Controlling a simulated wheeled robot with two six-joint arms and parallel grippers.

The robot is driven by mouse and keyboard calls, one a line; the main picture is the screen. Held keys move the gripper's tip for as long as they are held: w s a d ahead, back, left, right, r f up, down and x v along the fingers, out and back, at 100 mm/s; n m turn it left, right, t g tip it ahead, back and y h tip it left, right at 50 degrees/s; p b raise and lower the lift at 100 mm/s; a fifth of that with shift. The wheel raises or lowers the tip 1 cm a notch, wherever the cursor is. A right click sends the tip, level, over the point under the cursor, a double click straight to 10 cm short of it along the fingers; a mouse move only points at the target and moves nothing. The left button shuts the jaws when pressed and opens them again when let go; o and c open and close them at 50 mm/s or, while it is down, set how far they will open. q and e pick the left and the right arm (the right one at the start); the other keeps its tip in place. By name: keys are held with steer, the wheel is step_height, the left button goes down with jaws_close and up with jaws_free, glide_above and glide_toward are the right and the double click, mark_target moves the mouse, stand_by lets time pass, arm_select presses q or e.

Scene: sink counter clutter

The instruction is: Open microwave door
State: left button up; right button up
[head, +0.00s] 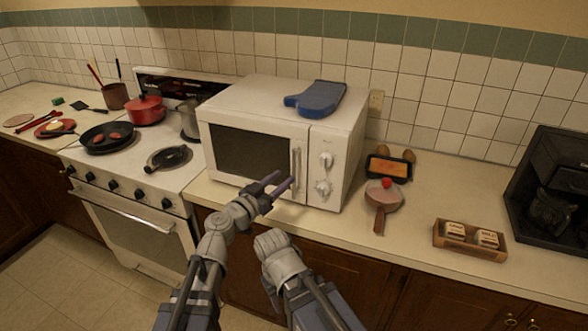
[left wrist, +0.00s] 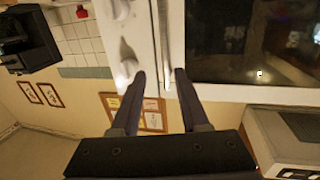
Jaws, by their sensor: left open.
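The white microwave (head: 256,105) stands on the counter with its door shut. Its dark window (head: 245,152) and upright silver handle (head: 296,170) face me, with the knobs (head: 323,160) right of the handle. My left gripper (head: 283,180) is open in front of the door, close to the handle's lower part. In the left wrist view the handle (left wrist: 164,42) lines up between the open fingertips (left wrist: 160,73); I cannot tell whether they touch it. The door window (left wrist: 250,40) fills the upper right there. My right arm shows low in the head view, but its fingers do not.
A blue oven mitt (head: 316,98) lies on top of the microwave. The stove (head: 130,215) with pans stands to the left. A pan (head: 382,194), a baking dish (head: 388,167) and a wooden box (head: 470,238) sit right of the microwave. Floor in front is partly clear.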

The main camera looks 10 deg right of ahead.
arm_select(q)
steer(key=shift+w+a+r, duration=0.2)
steer(key=shift+w, duration=0.1)
steer(key=shift+w+d, duration=0.1)
steer(key=x, duration=0.7)
steer(key=shift+w, duration=0.25)
steer(key=shift+d, duration=0.1)
steer(key=shift+c, duration=0.3)
jaws_close()
stand_by(0.7)
